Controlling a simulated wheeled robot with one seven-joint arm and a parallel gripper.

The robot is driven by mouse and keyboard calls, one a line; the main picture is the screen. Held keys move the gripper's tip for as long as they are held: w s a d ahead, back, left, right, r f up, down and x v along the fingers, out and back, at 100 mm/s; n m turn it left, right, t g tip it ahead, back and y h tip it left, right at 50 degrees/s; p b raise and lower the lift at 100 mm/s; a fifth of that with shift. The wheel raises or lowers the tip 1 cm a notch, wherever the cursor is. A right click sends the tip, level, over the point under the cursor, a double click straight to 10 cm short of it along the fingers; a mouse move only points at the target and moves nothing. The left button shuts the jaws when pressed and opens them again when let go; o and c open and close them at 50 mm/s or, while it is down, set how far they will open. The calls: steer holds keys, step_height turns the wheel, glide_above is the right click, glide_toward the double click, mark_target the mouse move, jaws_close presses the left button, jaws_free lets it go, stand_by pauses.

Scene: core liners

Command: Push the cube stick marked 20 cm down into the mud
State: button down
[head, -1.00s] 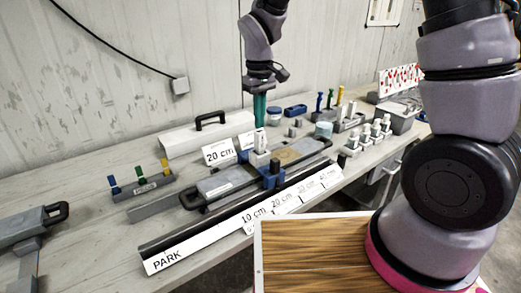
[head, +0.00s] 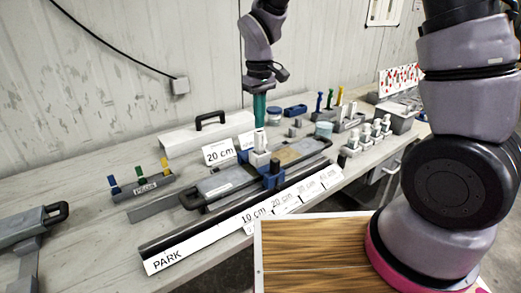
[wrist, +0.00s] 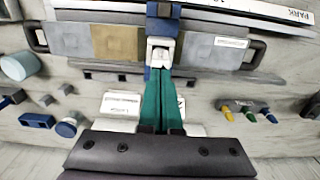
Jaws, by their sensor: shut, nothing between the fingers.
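A white cube stick (head: 260,142) stands upright in a holder joined to a blue carriage (head: 272,177) over the long grey core liner (head: 215,184). My gripper (head: 260,126) points down with its teal fingers together, directly above the stick. In the wrist view the closed fingertips (wrist: 160,72) meet the near edge of the white stick head (wrist: 160,50). I cannot tell whether they press on it. The stick's lower end and any marking on it are hidden. A brownish mud patch (head: 289,155) shows in the liner to the right of the stick.
A rail with a sloped label strip (head: 205,243) reading PARK, 10 cm, 20 cm and more runs along the bench front. A 20 cm card (head: 218,152) and a white cover (head: 185,140) stand behind. Small coloured sticks in a block (head: 147,185) stand left.

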steer(key=shift+f, duration=0.1)
stand_by(0.6)
steer(key=shift+f, duration=0.5)
steer(key=shift+f, duration=0.8)
stand_by(0.6)
steer(key=shift+r, duration=3.5)
